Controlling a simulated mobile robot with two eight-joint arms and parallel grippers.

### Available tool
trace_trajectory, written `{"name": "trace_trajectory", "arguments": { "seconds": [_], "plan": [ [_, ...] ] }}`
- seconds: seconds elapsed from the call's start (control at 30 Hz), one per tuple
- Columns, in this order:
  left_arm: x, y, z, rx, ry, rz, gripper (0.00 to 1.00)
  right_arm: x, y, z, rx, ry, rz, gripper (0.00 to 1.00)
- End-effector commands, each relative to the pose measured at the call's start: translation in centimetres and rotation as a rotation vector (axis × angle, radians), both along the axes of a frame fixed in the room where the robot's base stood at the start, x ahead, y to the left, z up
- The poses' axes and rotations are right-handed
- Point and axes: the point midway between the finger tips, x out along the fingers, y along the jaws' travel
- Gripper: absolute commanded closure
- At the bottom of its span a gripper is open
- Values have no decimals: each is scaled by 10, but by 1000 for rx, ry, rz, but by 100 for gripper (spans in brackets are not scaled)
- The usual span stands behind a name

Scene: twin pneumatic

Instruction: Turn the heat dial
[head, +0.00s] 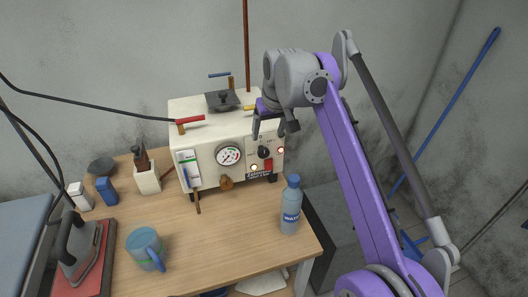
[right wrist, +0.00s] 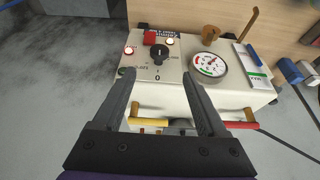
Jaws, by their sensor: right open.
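The heat dial is a black knob (head: 264,152) on the front panel of the cream machine (head: 208,122). In the right wrist view the dial (right wrist: 159,53) sits just beyond my fingertips, with a printed scale and a 0 below it. My right gripper (head: 274,131) is in front of the panel's upper right, pointing down at it. In the right wrist view my right gripper (right wrist: 157,74) is open and empty, its fingers spread to either side of the dial's line. It looks apart from the dial. My left gripper is not in view.
Near the dial are a red switch (right wrist: 150,37), lamps and a pressure gauge (head: 228,155). Red (head: 190,120) and yellow handles are on the machine.

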Motion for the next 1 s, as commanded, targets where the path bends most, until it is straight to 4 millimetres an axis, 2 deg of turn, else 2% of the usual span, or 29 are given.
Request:
{"name": "trace_trajectory", "arguments": {
  "seconds": [0.4, 0.53, 0.7, 1.0],
  "plan": [
    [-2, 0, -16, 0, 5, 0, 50, 26, 8, -67, 0, 0, 0, 25],
    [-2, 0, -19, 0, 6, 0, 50, 33, 10, -84, 0, 0, -1, 25],
    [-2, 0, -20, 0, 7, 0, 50, 37, 12, -96, 0, 0, -1, 25],
    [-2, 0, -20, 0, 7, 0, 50, 38, 12, -97, 0, 0, -1, 25]
  ]
}}
